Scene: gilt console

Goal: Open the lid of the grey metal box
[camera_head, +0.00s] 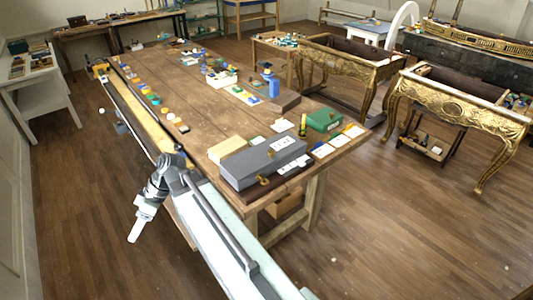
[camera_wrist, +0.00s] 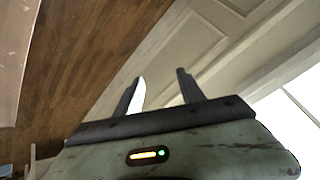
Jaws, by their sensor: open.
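The grey metal box (camera_head: 243,163) is long and low and stands near the close end of the wooden workbench (camera_head: 190,111). Its lid looks shut, with white labels on the top and front and a small brass-coloured fitting low on the front. The box is not in the wrist view.
A green box (camera_head: 325,120), pale cards (camera_head: 323,150) and a light wooden block (camera_head: 231,149) lie close to the grey box. Several small items cover the far bench. Gilt console tables (camera_head: 455,108) stand to the right. The floor (camera_head: 75,215) left of the bench is mostly clear.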

